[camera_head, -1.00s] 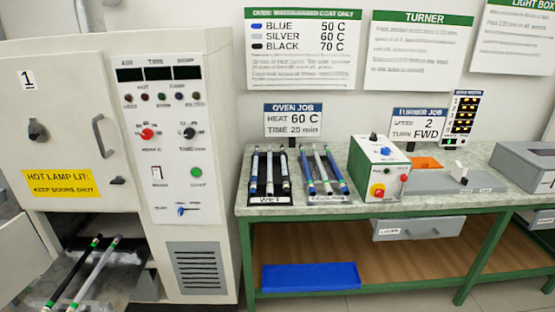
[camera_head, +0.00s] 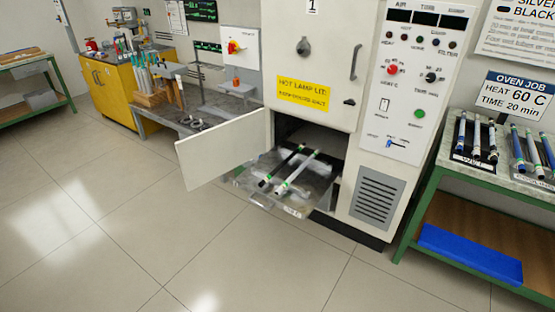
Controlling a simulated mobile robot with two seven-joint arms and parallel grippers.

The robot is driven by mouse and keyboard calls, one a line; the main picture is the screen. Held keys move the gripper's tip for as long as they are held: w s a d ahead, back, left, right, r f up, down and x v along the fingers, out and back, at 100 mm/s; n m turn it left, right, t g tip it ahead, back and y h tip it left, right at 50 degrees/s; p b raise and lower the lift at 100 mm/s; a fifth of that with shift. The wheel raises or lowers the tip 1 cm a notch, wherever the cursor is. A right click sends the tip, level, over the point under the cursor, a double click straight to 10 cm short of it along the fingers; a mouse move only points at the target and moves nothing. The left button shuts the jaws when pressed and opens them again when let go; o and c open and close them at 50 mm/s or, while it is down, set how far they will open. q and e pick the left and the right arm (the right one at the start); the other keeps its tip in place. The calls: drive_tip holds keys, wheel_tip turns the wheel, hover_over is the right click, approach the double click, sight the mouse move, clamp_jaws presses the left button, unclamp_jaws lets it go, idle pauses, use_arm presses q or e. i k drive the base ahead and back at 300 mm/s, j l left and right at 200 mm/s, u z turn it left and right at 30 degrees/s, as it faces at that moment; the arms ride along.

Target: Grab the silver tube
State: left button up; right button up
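A silver tube (camera_head: 297,174) with green bands near its ends lies on the pulled-out tray (camera_head: 250,186) of the oven. A black tube (camera_head: 282,165), also with green bands, lies beside it on the left, roughly parallel. The lower oven door (camera_head: 222,150) stands open to the left of the tray. Another silver-looking tube (camera_head: 533,153) lies between two blue tubes in the rack at the right edge of the view. Neither of my grippers is in view.
The oven's control panel (camera_head: 410,80) is right of the tray. A green-framed bench (camera_head: 450,182) with a WET rack stands further right, a blue bin (camera_head: 470,254) beneath. A yellow cabinet (camera_head: 106,92) and tool bench are at the back left. The floor in front is clear.

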sight(476, 148)
drive_tip(key=i+l+z, duration=0.2)
drive_tip(key=l+z, duration=0.15)
drive_tip(key=i+l+z, duration=0.45)
drive_tip(key=l+z, duration=0.2)
